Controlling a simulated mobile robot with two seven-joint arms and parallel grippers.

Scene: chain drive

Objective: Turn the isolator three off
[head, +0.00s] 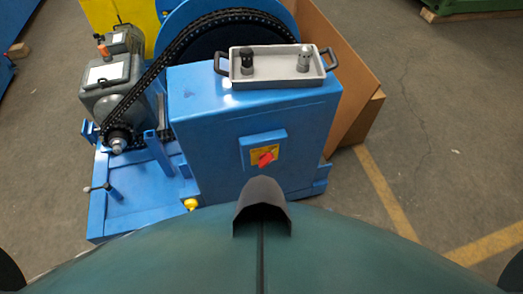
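The isolator (264,152) is a blue box with a yellow plate and a red rotary handle (266,159), on the front face of a blue machine cabinet (210,140). The red handle sits tilted, its upper end leaning to the right. Any marking on the yellow plate is too small to read. Neither of my grippers shows in the head view. Dark rounded shapes at the lower left and right edges look like parts of my own body.
A grey tray (275,82) with two dark handles and two small knobbed items stands on the cabinet. A black chain (150,72) runs from a large blue wheel to a small sprocket beside a grey motor (112,80). Cardboard (345,75) leans behind. Floor at the right is clear.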

